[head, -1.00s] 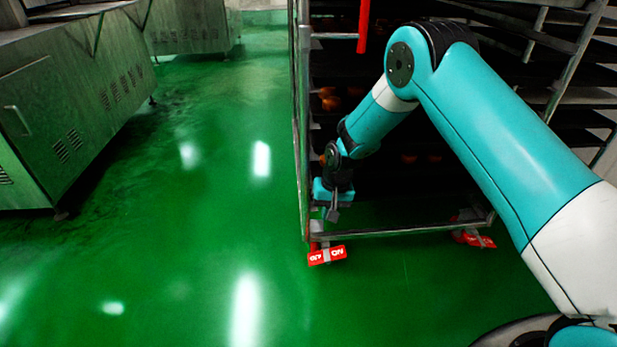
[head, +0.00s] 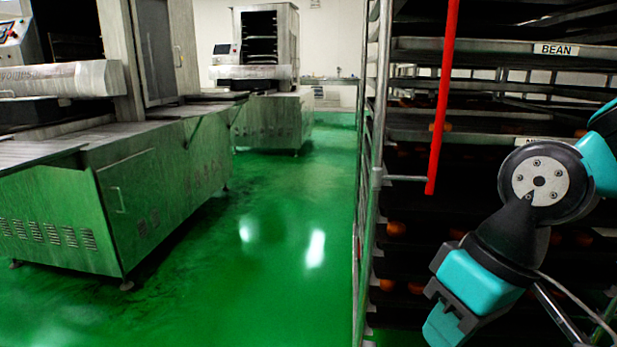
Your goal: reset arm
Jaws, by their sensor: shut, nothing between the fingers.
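My arm is at the right in the head view, bent in front of the dark tray rack, with a grey round joint and teal and black wrist parts. My gripper (head: 446,322) is at its lower end, near the bottom edge of the picture, pointing down and to the left. It is shut and holds nothing. The fingertips are small and hard to make out against the dark rack.
The tray rack (head: 376,178) fills the right side, with orange-brown round items (head: 396,229) on its trays and a red bar (head: 443,100) hanging in front. Metal machines (head: 130,215) stand at the left. The green floor (head: 280,255) between them is clear.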

